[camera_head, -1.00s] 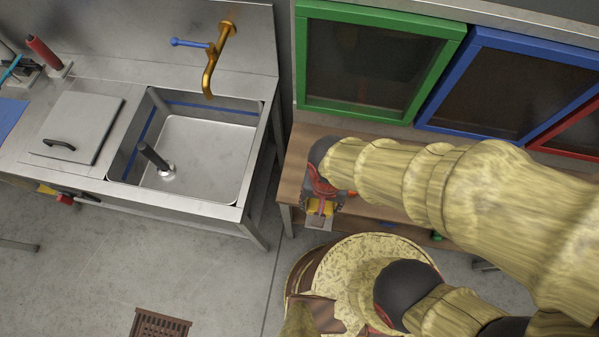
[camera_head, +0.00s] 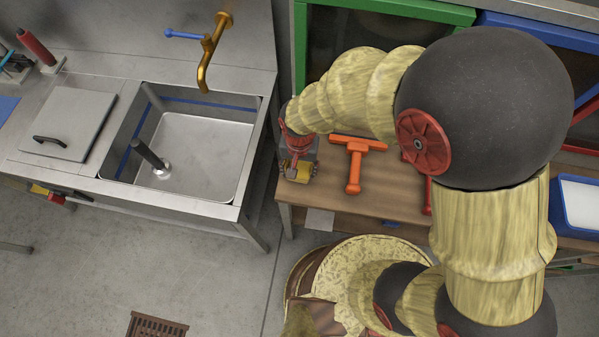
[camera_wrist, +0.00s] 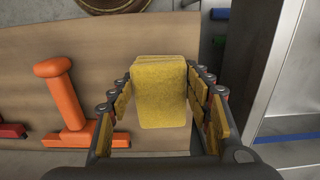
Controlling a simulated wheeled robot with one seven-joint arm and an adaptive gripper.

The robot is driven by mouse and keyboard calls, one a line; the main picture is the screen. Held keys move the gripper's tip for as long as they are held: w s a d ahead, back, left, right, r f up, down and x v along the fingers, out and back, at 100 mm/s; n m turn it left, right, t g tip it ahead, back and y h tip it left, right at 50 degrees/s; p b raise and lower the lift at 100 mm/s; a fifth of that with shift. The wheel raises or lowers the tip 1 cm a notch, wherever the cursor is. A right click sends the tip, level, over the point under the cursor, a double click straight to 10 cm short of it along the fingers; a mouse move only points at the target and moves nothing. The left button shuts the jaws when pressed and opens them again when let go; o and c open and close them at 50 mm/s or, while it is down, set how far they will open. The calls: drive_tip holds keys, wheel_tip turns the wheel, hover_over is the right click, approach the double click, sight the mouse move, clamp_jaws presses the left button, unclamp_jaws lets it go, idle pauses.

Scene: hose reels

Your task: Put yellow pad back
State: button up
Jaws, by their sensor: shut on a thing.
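The yellow pad (camera_wrist: 160,92) is a blocky sponge-like piece held between the fingers of my gripper (camera_wrist: 160,78) in the wrist view. The fingers close on its left and right sides near their tips. In the head view my gripper (camera_head: 298,172) points down over the left end of the wooden table (camera_head: 375,200), with yellow showing at its tip. I cannot tell whether the pad touches the table top.
An orange T-shaped tool (camera_head: 355,160) lies on the table to the right of my gripper, with a red tool (camera_head: 427,196) farther right. A metal sink (camera_head: 200,150) stands left of the table. A blue bin (camera_head: 578,205) is at the right. Green-framed (camera_head: 380,8) and blue-framed panels (camera_head: 540,25) stand behind.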

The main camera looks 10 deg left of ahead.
drive_tip(key=shift+f+b, duration=0.45)
drive_tip(key=shift+f, duration=1.05)
drive_tip(key=shift+f, duration=0.2)
drive_tip(key=o, duration=1.1)
